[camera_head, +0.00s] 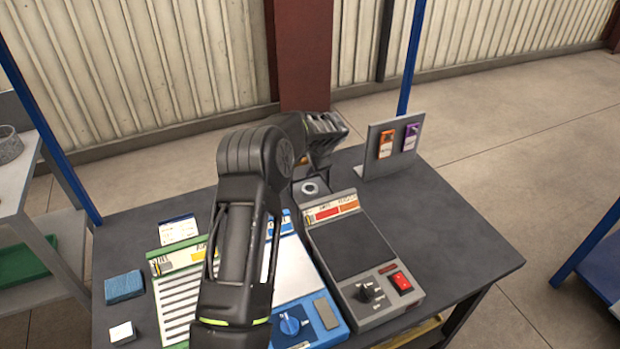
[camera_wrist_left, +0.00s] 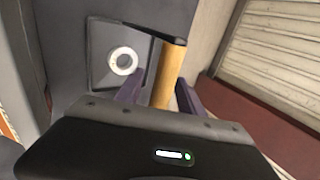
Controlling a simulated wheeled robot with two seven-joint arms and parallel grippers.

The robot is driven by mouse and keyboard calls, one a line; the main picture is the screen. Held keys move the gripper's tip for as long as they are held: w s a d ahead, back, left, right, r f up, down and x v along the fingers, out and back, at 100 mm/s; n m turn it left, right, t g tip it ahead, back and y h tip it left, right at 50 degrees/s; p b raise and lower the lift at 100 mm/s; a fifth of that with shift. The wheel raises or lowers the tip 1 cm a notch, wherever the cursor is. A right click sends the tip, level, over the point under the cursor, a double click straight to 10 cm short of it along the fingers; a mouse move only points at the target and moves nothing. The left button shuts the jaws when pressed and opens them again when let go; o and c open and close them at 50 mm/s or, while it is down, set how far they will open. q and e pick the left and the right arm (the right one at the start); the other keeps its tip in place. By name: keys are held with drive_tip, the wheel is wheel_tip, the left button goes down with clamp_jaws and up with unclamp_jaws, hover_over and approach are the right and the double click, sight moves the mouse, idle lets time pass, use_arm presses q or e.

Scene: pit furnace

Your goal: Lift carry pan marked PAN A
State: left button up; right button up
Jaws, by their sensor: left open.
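My left gripper (camera_head: 325,138) is at the far side of the table, its arm crossing the middle of the head view. In the left wrist view its two purple-grey fingers (camera_wrist_left: 157,92) are open, one on each side of an upright tan bar (camera_wrist_left: 168,76) with a dark top. Whether they touch it I cannot tell. The bar may be the carry pan's handle; the rest of the pan is hidden, and no PAN A marking is readable. In the head view only a small orange patch (camera_head: 304,160) shows beside the gripper. My right gripper is not in view.
A grey square plate with a pale ring (camera_head: 312,187) lies near the gripper; it also shows in the wrist view (camera_wrist_left: 122,62). A grey device (camera_head: 350,245), a blue device (camera_head: 300,290), a green-edged sheet (camera_head: 178,290) and an upright tag board (camera_head: 395,150) share the table.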

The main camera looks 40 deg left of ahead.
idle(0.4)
use_arm(q)
clamp_jaws()
idle(1.3)
